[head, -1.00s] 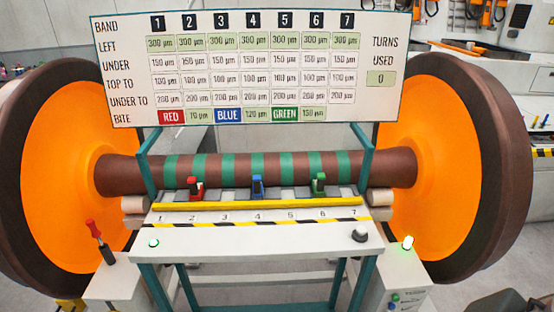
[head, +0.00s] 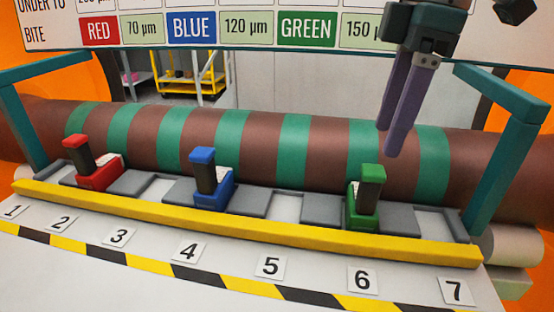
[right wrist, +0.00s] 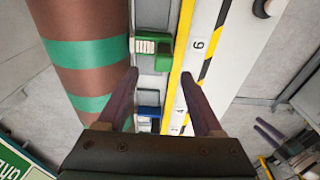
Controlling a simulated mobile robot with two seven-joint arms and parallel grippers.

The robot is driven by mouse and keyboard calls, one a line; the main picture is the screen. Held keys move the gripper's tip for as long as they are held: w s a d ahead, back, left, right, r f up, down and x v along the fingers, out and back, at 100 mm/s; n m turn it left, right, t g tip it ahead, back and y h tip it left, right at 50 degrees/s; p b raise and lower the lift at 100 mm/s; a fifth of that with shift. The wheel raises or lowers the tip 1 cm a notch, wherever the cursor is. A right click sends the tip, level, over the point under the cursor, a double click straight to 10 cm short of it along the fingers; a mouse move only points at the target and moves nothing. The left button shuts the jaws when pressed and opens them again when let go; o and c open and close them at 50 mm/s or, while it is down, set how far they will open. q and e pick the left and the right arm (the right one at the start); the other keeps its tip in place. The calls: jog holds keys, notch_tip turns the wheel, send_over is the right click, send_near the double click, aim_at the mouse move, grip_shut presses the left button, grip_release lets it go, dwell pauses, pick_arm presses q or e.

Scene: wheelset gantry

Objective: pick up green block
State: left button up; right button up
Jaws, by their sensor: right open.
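The green block (head: 365,200) stands upright with a dark middle and green top, in the grey rail at the number 6 plate. It also shows in the right wrist view (right wrist: 153,46), beyond the fingertips. My right gripper (head: 389,142) hangs above and behind it in the head view, fingers pointing down, open and empty, not touching it. In the right wrist view the two fingers (right wrist: 159,74) are spread apart. What looks like my left gripper (right wrist: 268,133) shows small at the right edge of the right wrist view; its opening is unclear.
A blue block (head: 211,182) stands near number 4 and a red block (head: 95,165) near number 2. The striped shaft (head: 265,145) runs close behind the rail. A yellow bar (head: 240,225) lies in front. A teal post (head: 500,165) stands right of the green block.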

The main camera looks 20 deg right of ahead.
aim_at(375, 172)
jog(key=f, duration=0.4)
jog(key=shift+a+f, duration=0.25)
jog(key=shift+a, duration=0.15)
jog(key=f, duration=0.5)
jog(key=shift+a+f+p, duration=0.2)
jog(key=shift+p, duration=0.15)
grip_shut()
jog(key=shift+r, duration=0.1)
